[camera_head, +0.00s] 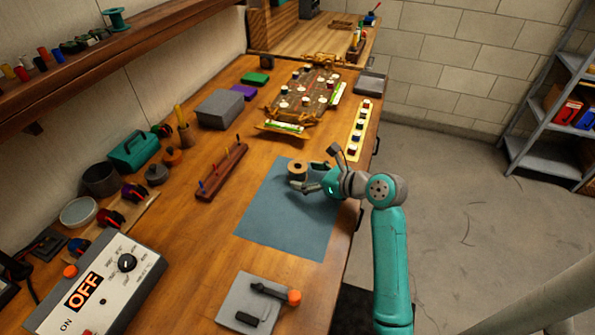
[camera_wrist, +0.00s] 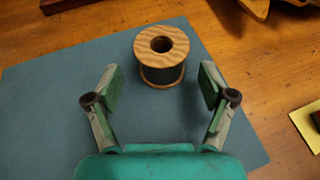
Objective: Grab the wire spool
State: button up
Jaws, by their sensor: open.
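The wire spool (camera_wrist: 162,74) stands upright on the blue-grey mat (camera_wrist: 45,105), with pale wooden flanges, a dark hole in the top and a dark winding. In the head view the spool (camera_head: 297,169) is near the mat's far edge, and the mat (camera_head: 285,220) lies on the bench. My gripper (camera_wrist: 160,85) is open in the wrist view, its fingers spread to the left and right just short of the spool. The spool is centred ahead of the gap and nothing is held. In the head view my gripper (camera_head: 298,183) is low over the mat, close beside the spool.
A wooden rack with pegs (camera_head: 222,172) stands left of the mat. A yellow strip with several round pieces (camera_head: 359,128) lies beyond at the right. A grey tray with a tool (camera_head: 258,303) is at the near edge.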

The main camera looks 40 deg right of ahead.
aim_at(306, 173)
jog(key=shift+r+x, duration=0.15)
jog(key=shift+x, duration=0.8)
jog(key=shift+r+x, duration=0.15)
jog(key=shift+x, duration=0.75)
jog(key=shift+w, duration=0.15)
jog(key=c, duration=1.3)
jog(key=shift+d, duration=0.1)
jog(key=shift+c, duration=0.2)
